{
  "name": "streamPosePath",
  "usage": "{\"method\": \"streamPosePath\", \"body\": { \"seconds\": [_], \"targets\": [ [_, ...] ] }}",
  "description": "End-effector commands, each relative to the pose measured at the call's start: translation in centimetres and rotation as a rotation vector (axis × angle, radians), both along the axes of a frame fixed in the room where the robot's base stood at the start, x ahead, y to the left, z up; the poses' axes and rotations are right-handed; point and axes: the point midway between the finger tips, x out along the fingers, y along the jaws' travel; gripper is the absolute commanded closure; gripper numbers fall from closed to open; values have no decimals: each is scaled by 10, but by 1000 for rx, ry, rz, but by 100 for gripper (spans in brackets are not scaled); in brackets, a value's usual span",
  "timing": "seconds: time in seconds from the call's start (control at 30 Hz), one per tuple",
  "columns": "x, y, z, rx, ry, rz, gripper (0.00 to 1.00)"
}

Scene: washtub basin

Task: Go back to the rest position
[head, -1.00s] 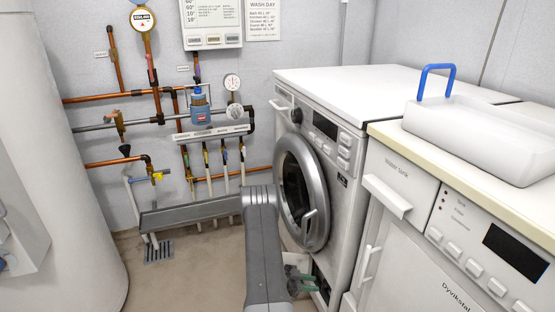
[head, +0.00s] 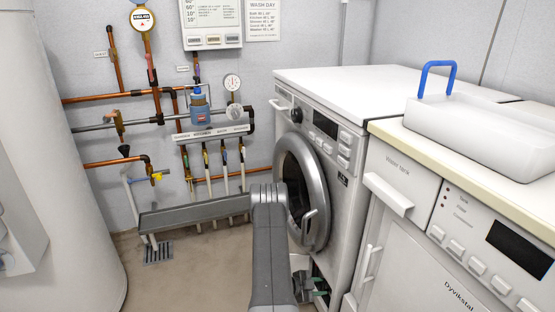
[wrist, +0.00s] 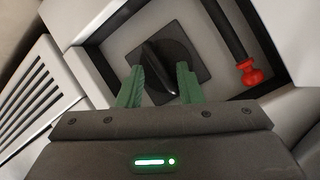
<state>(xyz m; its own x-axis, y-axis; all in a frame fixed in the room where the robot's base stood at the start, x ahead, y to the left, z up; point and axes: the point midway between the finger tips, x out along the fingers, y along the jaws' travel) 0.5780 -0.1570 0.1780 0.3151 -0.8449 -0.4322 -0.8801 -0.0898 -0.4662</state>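In the wrist view my gripper (wrist: 160,85) shows two green fingers spread apart with nothing between them touching both. Behind the fingertips is a black knob (wrist: 168,65) with a raised ridge on a dark square plate, set in a recess of a white machine. I cannot tell whether the fingers touch it. In the head view my gripper (head: 318,287) is low, by the lower front of the washing machine (head: 340,180), mostly hidden behind my grey arm.
A red-ended black hose (wrist: 249,72) lies right of the knob. Pipes and valves (head: 155,100) line the back wall. A large white cylinder (head: 70,150) stands left; floor between is open.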

Motion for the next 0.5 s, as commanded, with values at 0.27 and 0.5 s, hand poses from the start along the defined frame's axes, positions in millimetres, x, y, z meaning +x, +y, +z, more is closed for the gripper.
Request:
{"method": "streamPosePath", "body": {
  "seconds": [0.27,0.5],
  "targets": [
    [-2,0,0,48,-129,1,68],
    [-2,-1,-1,68,-186,0,68]
  ]
}}
